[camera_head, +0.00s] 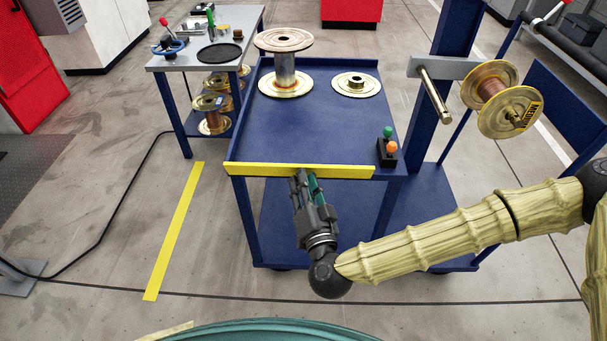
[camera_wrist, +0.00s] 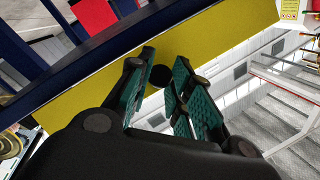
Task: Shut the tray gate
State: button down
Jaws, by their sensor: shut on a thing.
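The tray gate is a long yellow bar (camera_head: 262,169) running along the front edge of the blue cart's tray (camera_head: 315,130). In the head view it looks nearly parallel to that edge; I cannot tell whether it is latched. In the wrist view the yellow gate (camera_wrist: 185,58) crosses behind my fingers. A dark round knob (camera_wrist: 158,76) shows against it, between the fingertips. My gripper (camera_head: 303,178) reaches the gate from the front, left of its right end. In the wrist view my gripper (camera_wrist: 163,85) has its teal-padded fingers closed in around the knob.
On the tray stand an upright spool (camera_head: 285,78) and a flat brass disc (camera_head: 356,84). A button box (camera_head: 387,152) sits at the front right corner. A spool on a bracket (camera_head: 503,98) is at right. A grey table (camera_head: 215,60) stands behind left. The left floor is open.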

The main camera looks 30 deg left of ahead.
jog(key=shift+w+a+r+m+g+h+p, duration=0.15)
jog(key=shift+r+g+h+p, duration=0.3)
jog(key=shift+p, duration=0.95)
jog(key=shift+w+a+r+m+g+h+p, duration=0.2)
jog(key=shift+r+g+p, duration=0.3)
jog(key=shift+p, duration=0.9)
jog(key=shift+r+g+h+p, duration=0.1)
jog(key=shift+g+h+p, duration=0.2)
jog(key=shift+p, duration=0.75)
jog(key=shift+w+a+h+p, duration=0.1)
jog(key=shift+h+p, duration=0.25)
jog(key=shift+p, duration=0.25)
jog(key=c, duration=1.3)
grip_release()
jog(key=shift+g, duration=0.25)
jog(key=shift+w, duration=0.1)
jog(key=v, duration=1.2)
